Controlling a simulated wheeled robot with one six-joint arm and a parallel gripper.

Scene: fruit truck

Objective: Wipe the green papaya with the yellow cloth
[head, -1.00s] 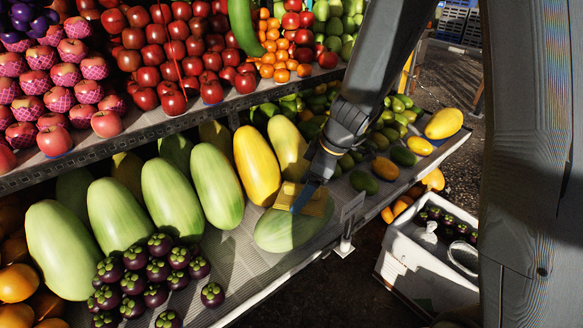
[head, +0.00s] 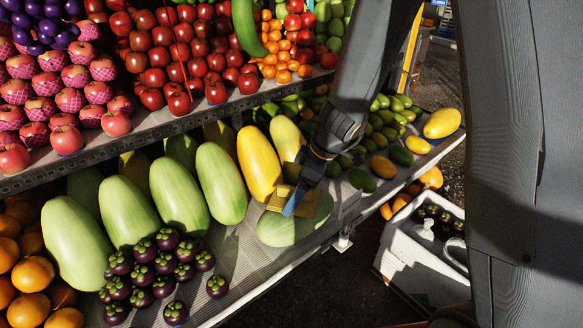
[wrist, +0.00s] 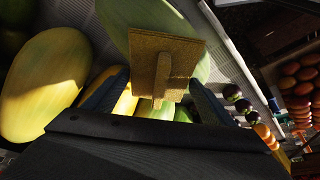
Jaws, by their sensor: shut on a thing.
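A green papaya (head: 290,231) lies on its side at the front edge of the lower shelf; it also shows in the wrist view (wrist: 134,20). My gripper (head: 297,203) is above the papaya, shut on the cloth. Its fingers (wrist: 160,95) show on both sides of the strip. The cloth hides part of the papaya, and I cannot tell how firmly they touch.
A yellow papaya (head: 259,164) and several green ones stand behind and to the left. Mangosteens (head: 160,268) lie at the front left. A white crate (head: 410,255) stands below the shelf at the right. The upper shelf edge (head: 190,120) runs above.

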